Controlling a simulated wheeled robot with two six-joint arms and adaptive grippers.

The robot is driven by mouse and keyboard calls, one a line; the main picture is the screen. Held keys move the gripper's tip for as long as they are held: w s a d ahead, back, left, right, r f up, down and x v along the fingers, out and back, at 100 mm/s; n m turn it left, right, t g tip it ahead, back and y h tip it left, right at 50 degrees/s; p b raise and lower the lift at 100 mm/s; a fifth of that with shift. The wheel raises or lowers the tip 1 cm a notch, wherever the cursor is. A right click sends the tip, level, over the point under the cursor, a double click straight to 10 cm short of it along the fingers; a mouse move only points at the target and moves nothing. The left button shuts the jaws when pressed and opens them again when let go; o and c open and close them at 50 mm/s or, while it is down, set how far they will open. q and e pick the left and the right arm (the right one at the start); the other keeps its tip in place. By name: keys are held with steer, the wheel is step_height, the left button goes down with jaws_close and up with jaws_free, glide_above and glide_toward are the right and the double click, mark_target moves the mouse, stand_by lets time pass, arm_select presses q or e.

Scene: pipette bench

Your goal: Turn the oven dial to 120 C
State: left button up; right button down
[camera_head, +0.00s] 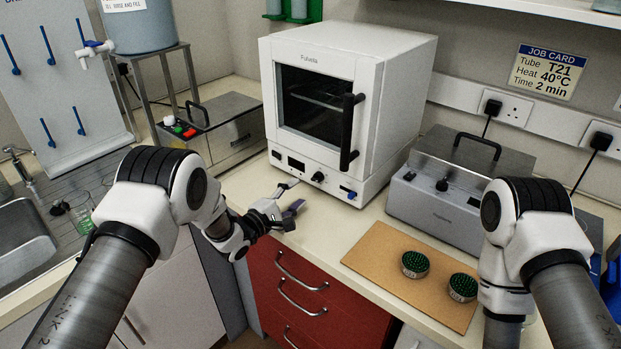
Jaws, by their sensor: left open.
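The white oven (345,105) stands at the back of the bench, its dark-windowed door shut, with a black vertical handle (350,131). The dial's setting is too small to read. My left gripper (290,199) is open and empty, in front of and below the oven's panel, left of the dial and apart from it. My right arm comes in at the right; its gripper is not in view.
A grey lidded bath (448,195) stands right of the oven. A brown board (385,258) with two green-topped round racks lies at the front right. A metal box (225,128) with coloured buttons is left of the oven.

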mark_target(313, 180)
arm_select(q)
steer(key=x, duration=0.7)
steer(key=shift+p, duration=0.4)
steer(key=shift+s+r, duration=0.1)
jaws_close()
